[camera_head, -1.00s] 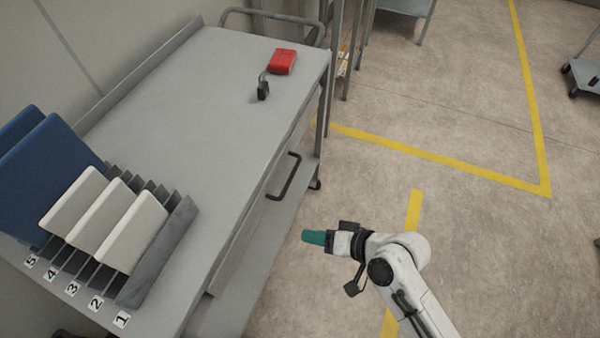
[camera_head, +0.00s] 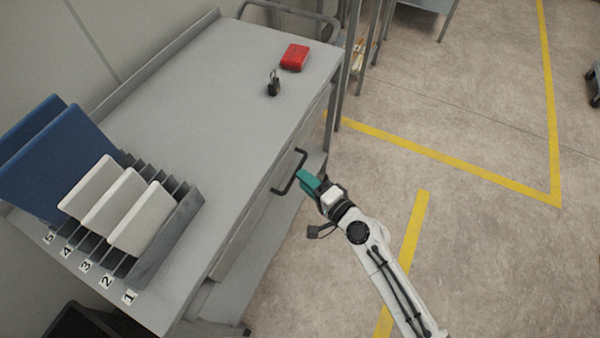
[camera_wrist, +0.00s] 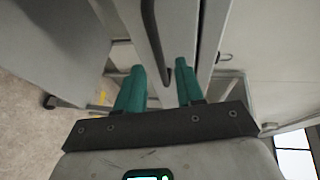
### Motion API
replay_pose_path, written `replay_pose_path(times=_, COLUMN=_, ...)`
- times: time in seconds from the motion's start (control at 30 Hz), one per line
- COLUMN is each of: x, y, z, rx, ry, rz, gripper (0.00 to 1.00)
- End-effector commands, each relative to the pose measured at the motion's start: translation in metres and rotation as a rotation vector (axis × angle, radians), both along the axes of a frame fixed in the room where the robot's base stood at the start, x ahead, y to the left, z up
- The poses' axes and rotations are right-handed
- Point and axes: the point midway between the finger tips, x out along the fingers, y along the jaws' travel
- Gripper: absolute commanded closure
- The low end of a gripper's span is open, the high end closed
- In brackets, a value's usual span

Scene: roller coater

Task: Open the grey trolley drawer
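The grey trolley (camera_head: 215,95) stands at the left in the head view, with its drawer (camera_head: 240,225) shut in the side facing my arm. The drawer's dark bar handle (camera_head: 291,172) sticks out from the front. My gripper (camera_head: 303,177) with green fingertips is right at the handle in the head view. In the wrist view my gripper (camera_wrist: 160,85) has its two green fingers apart. The dark handle (camera_wrist: 153,40) runs down between them, with a gap visible on both sides.
On the trolley top are a red box (camera_head: 295,57), a small padlock (camera_head: 273,83) and a numbered rack (camera_head: 170,235) with white and blue plates. A shelf frame (camera_head: 350,60) stands past the trolley's far end. The floor to the right is free, with yellow lines (camera_head: 450,160).

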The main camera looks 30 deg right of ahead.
Motion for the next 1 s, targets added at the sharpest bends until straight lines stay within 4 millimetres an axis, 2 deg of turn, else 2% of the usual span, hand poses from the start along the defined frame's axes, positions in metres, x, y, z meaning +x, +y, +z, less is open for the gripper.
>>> replay_pose_path(times=0.03, x=0.008, y=0.002, z=0.0, rx=0.0, ry=-0.001, rz=0.001, gripper=0.63)
replay_pose_path(times=0.2, x=0.024, y=0.006, z=-0.004, rx=-0.001, ry=0.0, rz=0.0, gripper=0.63)
replay_pose_path(times=0.6, x=0.03, y=0.007, z=-0.006, rx=-0.002, ry=0.0, rz=0.0, gripper=0.64)
replay_pose_path(times=1.0, x=0.029, y=0.007, z=-0.006, rx=-0.002, ry=0.0, rz=0.001, gripper=1.0)
